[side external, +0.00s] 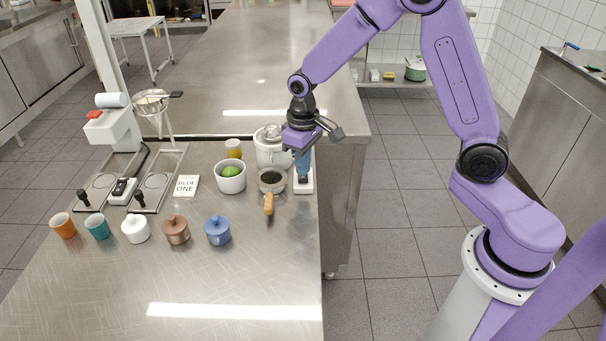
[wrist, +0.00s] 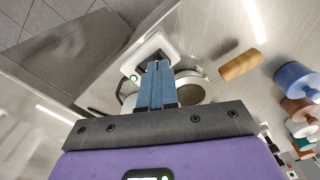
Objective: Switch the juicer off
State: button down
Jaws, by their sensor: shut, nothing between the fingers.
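The juicer appears to be the rounded white and silver appliance (side external: 270,152) at the back right of the steel counter, partly behind my gripper. A white switch box (side external: 304,187) lies at the counter's right edge, in front of it and to the right. In the wrist view the white switch box (wrist: 150,46) shows a dark centre and a small lit green mark on its left side. My gripper (side external: 303,180) points down over this box with its blue fingers shut and empty. In the wrist view the fingertips (wrist: 155,66) cover part of the box; I cannot tell whether they touch it.
A small dark pan (side external: 271,188) with a wooden handle stands just left of the box. A white bowl with a green fruit (side external: 231,172) and a yellow cup (side external: 233,148) stand farther left. Lidded pots and cups line the front. Another switch box (side external: 122,191) sits far left.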

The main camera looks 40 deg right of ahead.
aim_at(303, 178)
jog(key=shift+f, duration=0.85)
dwell(0.4)
jog(key=shift+r, duration=3.55)
jog(key=shift+s+a, duration=0.1)
jog(key=shift+s, duration=0.05)
jog(key=s+r+n, duration=0.1)
jog(key=s+n, duration=0.2)
jog(key=s, duration=0.6)
jog(key=s+r+n, duration=0.1)
jog(key=s+n, duration=0.2)
jog(key=s, duration=0.7)
jog(key=s+d+r+n, duration=0.1)
jog(key=s+n, duration=0.2)
jog(key=s, duration=0.6)
jog(key=shift+s+r+n, duration=0.25)
jog(key=shift+r+n, duration=0.05)
jog(key=shift+r, duration=0.05)
